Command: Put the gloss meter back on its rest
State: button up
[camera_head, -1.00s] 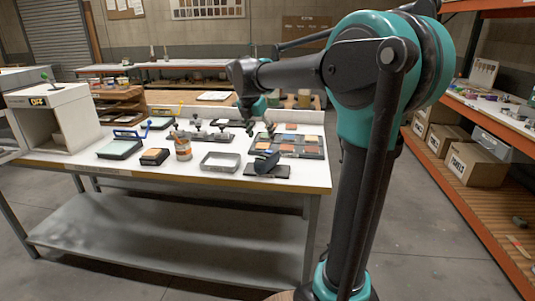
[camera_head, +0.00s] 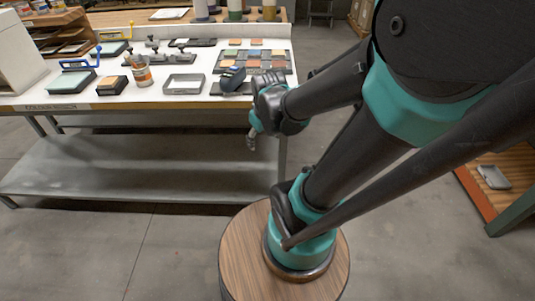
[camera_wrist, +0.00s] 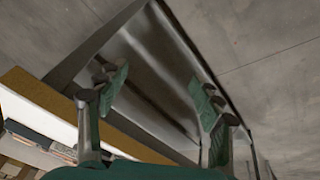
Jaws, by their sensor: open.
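The gloss meter appears to be the small dark blue-grey device (camera_head: 232,78) near the front right corner of the white bench. It looks tilted on or against a flat dark plate (camera_head: 243,90), which may be its rest; I cannot tell exactly how they touch. My gripper (camera_head: 251,142) hangs in front of the bench's right corner, below the top and apart from the meter. In the wrist view my gripper (camera_wrist: 160,92) has its fingers spread with nothing between them. The meter is not recognisable in that view.
A grey tray (camera_head: 184,84), a tin (camera_head: 142,75) and a framed pad (camera_head: 112,85) stand left of the meter. A tile rack (camera_head: 264,62) lies behind it.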

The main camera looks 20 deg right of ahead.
jog(key=s+f+m, duration=0.1)
jog(key=s+m, duration=0.1)
jog(key=s+f+m, duration=0.2)
jog(key=shift+s+d+f, duration=0.1)
jog(key=shift+s+f, duration=0.1)
jog(key=shift+s, duration=0.1)
dwell(0.9)
